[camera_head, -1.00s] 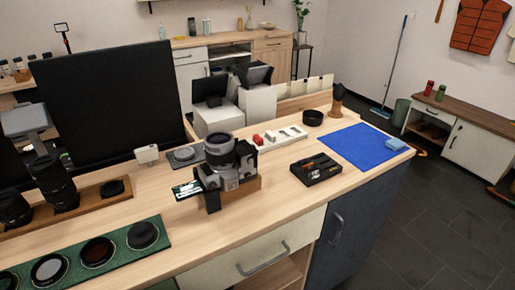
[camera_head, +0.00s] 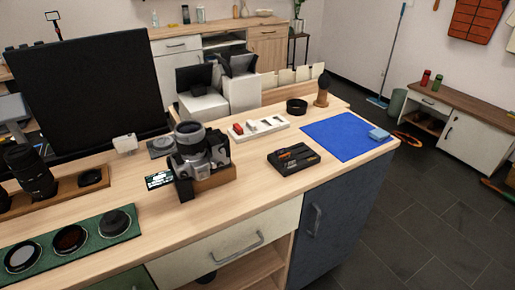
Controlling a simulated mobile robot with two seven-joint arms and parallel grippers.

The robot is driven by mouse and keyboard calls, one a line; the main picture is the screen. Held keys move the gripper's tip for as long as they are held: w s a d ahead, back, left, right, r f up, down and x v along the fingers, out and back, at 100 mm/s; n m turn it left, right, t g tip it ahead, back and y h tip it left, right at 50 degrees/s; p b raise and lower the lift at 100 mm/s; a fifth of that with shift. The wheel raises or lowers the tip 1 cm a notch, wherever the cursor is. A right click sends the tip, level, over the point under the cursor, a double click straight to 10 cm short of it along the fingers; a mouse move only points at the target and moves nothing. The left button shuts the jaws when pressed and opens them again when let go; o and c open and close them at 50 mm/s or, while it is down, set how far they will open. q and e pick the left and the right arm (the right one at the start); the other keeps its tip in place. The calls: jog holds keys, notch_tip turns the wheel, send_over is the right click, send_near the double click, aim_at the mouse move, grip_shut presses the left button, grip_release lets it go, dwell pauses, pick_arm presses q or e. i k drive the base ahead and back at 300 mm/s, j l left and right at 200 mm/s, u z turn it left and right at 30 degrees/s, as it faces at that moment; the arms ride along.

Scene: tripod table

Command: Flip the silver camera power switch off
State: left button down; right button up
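The silver camera (camera_head: 190,146) stands on a wooden block (camera_head: 214,179) near the middle of the table (camera_head: 150,226). Its large lens points up and its flip-out screen (camera_head: 158,180) sticks out on the left, lit. Its power switch is too small to make out. Neither of my grippers is in view.
A black tray (camera_head: 293,159) with small items and a blue mat (camera_head: 346,136) with a blue cloth (camera_head: 378,134) lie to the right. A green filter tray (camera_head: 84,257) lies front left and a dark lens (camera_head: 31,172) stands behind it. Free tabletop lies before the camera.

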aim_at(226, 143)
jog(key=l, duration=0.95)
jog(key=i+l, duration=0.1)
jog(key=l, duration=0.85)
